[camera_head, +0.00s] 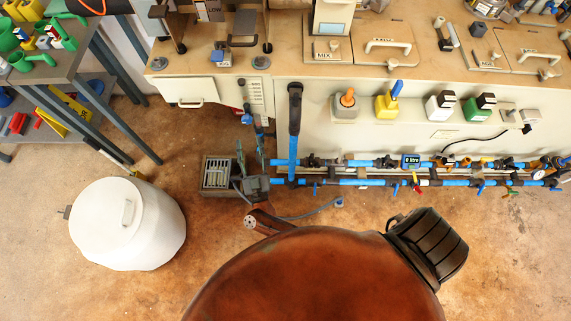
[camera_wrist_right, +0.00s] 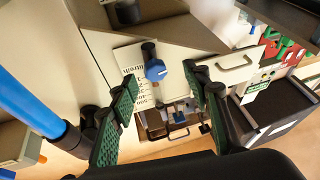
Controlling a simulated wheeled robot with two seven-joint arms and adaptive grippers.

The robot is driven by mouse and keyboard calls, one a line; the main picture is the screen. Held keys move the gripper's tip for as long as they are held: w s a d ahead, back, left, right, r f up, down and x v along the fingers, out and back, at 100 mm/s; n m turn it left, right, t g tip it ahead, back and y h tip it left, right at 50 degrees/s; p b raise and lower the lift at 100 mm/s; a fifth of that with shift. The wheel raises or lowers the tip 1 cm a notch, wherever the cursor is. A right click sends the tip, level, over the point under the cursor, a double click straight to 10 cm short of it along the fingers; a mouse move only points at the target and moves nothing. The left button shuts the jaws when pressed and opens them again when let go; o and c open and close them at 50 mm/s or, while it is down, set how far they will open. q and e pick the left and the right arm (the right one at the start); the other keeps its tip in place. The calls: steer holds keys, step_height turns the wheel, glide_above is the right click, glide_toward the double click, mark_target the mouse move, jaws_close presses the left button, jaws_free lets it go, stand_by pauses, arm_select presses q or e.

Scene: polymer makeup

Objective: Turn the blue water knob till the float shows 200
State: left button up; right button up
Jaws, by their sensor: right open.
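The blue water knob (camera_wrist_right: 155,70) sits on a dark stem beside a white printed scale panel (camera_wrist_right: 137,68). In the head view the knob (camera_head: 247,118) is small, next to the upright float gauge (camera_head: 256,95) on the cabinet front. The float's reading is too small to tell. My right gripper (camera_head: 251,154) is open just below the knob in the head view. In the right wrist view its two green-padded fingers (camera_wrist_right: 160,80) stand apart on either side of the knob, and a gap shows on both sides. My left gripper is out of view.
Blue pipes with valves (camera_head: 360,182) run along the cabinet foot to the right. A thick upright pipe (camera_head: 294,115) stands right of the gauge. A grated box (camera_head: 216,173) is on the floor beside the gripper. A white drum (camera_head: 125,225) stands at left.

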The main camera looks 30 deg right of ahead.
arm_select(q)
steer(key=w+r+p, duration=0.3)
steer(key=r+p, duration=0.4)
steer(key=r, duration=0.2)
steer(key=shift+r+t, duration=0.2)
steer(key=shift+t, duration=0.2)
arm_select(e)
steer(key=s+d+f+n+g+y, duration=0.2)
steer(key=s+f, duration=0.6)
steer(key=f, duration=0.4)
steer(key=s+d+f+n+g+y, duration=0.1)
steer(key=s+f+n+g+y, duration=0.3)
steer(key=f, duration=0.9)
steer(key=shift+s+d+f+g+y, duration=0.35)
steer(key=shift+s+g+y, duration=0.75)
steer(key=shift+s+y, duration=1.25)
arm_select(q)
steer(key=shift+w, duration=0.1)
arm_select(e)
steer(key=shift+s+r+h, duration=0.15)
steer(key=shift+s+h, duration=0.15)
steer(key=shift+h, duration=0.05)
